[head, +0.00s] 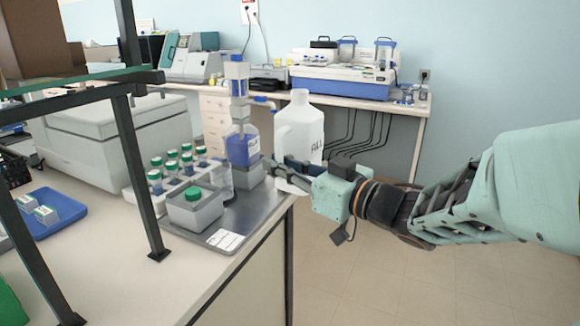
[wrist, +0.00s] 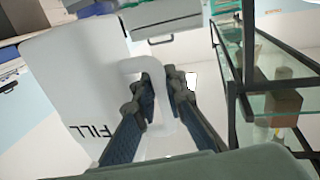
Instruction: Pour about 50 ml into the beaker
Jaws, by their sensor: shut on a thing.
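A white translucent jug (head: 305,128) with black lettering is upright at the right end of the near bench. Its lettering reads FILL in the wrist view (wrist: 75,85). My gripper (head: 283,167) is shut on the jug's handle. In the wrist view the two fingers (wrist: 164,95) lie on either side of the handle (wrist: 150,66). A clear vessel (head: 224,182), perhaps the beaker, stands on the metal tray left of the jug, partly hidden among other things. Its contents cannot be made out. I cannot tell whether the jug's base touches anything.
A blue-filled dispenser bottle (head: 242,148) stands on a grey block (head: 248,174) close left of the jug. A dark shelf frame (head: 140,165) rises at left. Floor is open at right.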

